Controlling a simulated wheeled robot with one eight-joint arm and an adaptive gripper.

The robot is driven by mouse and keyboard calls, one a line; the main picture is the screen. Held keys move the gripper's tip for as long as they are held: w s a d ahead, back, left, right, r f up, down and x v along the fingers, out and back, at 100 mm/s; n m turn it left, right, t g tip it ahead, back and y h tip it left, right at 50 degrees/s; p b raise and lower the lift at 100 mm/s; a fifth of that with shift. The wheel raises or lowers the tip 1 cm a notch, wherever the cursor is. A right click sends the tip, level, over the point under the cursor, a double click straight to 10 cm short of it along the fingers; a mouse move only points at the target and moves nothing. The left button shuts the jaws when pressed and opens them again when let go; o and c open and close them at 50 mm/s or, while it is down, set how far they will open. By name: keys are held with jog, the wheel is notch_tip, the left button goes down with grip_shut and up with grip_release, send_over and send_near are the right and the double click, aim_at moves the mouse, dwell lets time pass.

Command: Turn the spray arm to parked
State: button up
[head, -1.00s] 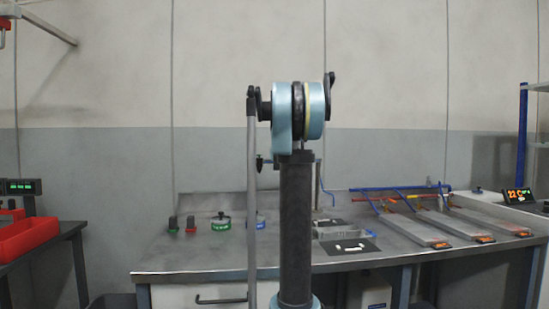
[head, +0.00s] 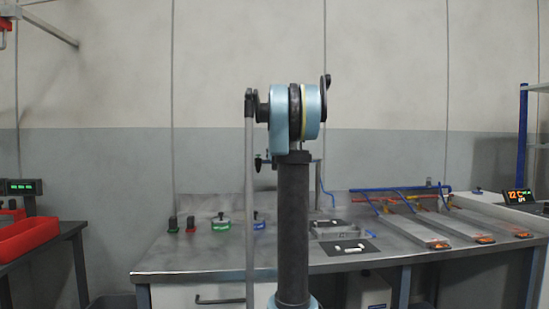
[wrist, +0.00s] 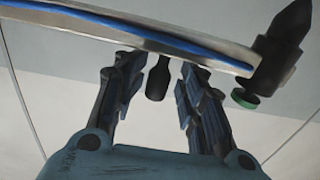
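In the wrist view a grey bar with a blue stripe (wrist: 120,33), seemingly the spray arm, crosses in front of my fingers. A black cone-shaped part (wrist: 283,45) is at its right end, with a green disc (wrist: 245,98) below. A dark handle (wrist: 157,82) hangs between my gripper's (wrist: 162,68) two fingers, with gaps on both sides. The gripper is open. In the head view a thin bar with a black knob (head: 258,162) and a blue hooked tube (head: 324,190) show behind my arm, which hides the middle and my gripper. No parked mark is discernible.
A red bin (head: 28,238) stands left, a display (head: 518,197) right.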

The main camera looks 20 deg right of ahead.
jog(key=shift+s, duration=0.1)
jog(key=s+a, duration=0.1)
jog(key=s, duration=1)
jog(key=shift+s, duration=0.35)
jog(key=shift+a+f, duration=0.1)
